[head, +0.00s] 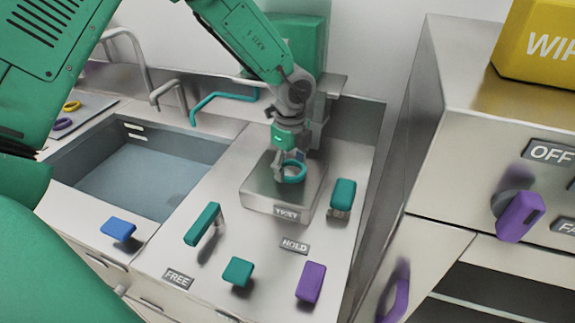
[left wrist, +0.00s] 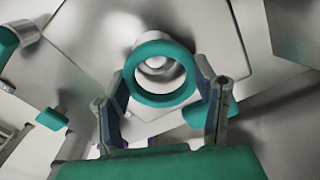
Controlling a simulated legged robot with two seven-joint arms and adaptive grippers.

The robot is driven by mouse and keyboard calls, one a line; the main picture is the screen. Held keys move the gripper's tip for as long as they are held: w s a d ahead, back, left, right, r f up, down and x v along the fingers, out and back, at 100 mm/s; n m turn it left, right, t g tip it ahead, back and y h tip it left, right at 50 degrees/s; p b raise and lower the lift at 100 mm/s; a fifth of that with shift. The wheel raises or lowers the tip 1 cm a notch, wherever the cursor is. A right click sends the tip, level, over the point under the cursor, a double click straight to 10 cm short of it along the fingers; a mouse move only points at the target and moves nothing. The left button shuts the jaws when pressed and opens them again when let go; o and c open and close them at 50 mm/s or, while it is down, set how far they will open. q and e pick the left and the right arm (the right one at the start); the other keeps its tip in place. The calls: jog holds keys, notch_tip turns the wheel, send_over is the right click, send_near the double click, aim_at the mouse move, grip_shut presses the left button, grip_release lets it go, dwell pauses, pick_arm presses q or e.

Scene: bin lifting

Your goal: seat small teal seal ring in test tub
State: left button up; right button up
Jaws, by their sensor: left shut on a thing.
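The small teal seal ring (head: 294,181) is held by my left gripper (head: 285,165) over the test tub (head: 279,202), a low metal box with a TEST label. In the left wrist view the ring (left wrist: 160,99) sits between the two fingers of my left gripper (left wrist: 165,100). A round pale metal part of the tub shows through the ring's hole. I cannot tell whether the ring touches the tub. My right gripper is not in view.
A sink (head: 140,180) lies left. A cabinet (head: 500,140) stands right. Other rings (head: 62,124) lie far left.

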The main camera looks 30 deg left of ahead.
pick_arm(q)
jog(key=shift+s+a+f, duration=0.1)
jog(key=shift+a+f, duration=0.25)
jog(key=shift+a, duration=0.4)
jog(key=shift+a+f, duration=0.3)
jog(key=shift+a, duration=0.45)
jog(key=shift+d, duration=0.6)
jog(key=o, duration=1)
jog(key=shift+d+r, duration=0.1)
jog(key=shift+d, duration=0.1)
jog(key=shift+a, duration=0.1)
